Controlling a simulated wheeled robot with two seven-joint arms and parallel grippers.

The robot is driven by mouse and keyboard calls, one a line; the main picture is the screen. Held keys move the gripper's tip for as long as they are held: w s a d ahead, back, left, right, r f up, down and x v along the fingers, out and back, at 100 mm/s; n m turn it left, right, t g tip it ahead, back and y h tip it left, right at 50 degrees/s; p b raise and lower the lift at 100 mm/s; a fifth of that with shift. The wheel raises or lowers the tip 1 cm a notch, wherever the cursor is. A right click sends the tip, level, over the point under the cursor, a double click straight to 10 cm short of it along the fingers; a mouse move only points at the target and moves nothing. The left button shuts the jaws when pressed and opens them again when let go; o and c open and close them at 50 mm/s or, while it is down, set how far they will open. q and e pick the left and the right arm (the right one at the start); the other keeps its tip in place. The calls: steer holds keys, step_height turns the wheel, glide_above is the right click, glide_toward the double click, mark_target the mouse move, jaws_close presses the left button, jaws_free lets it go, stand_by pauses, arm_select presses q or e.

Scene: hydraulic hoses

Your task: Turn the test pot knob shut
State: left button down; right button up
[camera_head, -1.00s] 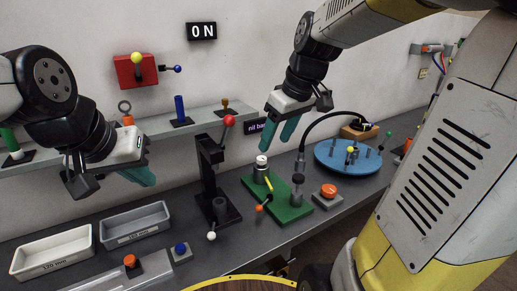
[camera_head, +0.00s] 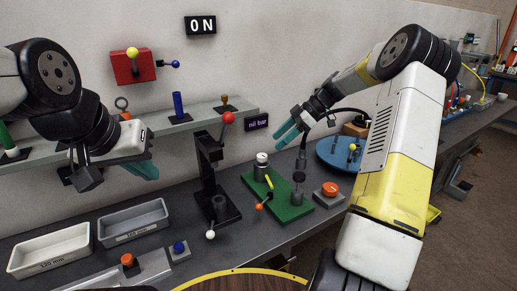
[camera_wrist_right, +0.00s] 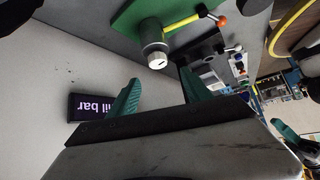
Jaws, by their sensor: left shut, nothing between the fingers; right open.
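A green plate (camera_head: 288,210) on the bench carries a silver cylinder with a pale round knob on top (camera_head: 262,159), a yellow lever with an orange ball (camera_head: 260,207), and a dark-topped cylinder (camera_head: 297,194). In the right wrist view the knob (camera_wrist_right: 157,59) shows a short dark mark on its face. I cannot tell which part is the test pot knob. My right gripper (camera_head: 283,137) is open and empty, above and behind the pale knob, apart from it. My left gripper (camera_head: 146,170) is shut and empty above the grey bin, far left of the plate.
A black press with a red-balled lever (camera_head: 228,118) stands left of the plate. A blue turntable (camera_head: 340,153) and an orange button (camera_head: 330,189) are to the right. A "nil bar" display (camera_head: 257,123) hangs on the wall.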

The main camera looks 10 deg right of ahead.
mark_target(262, 155)
steer(key=x, duration=0.8)
steer(key=shift+w+d+f, duration=0.1)
steer(key=shift+w+d, duration=0.05)
steer(key=shift+d, duration=0.05)
steer(key=shift+c, duration=0.4)
jaws_close()
steer(key=shift+m+t, duration=0.5)
steer(key=shift+m, duration=0.1)
steer(key=shift+o, duration=0.4)
jaws_free()
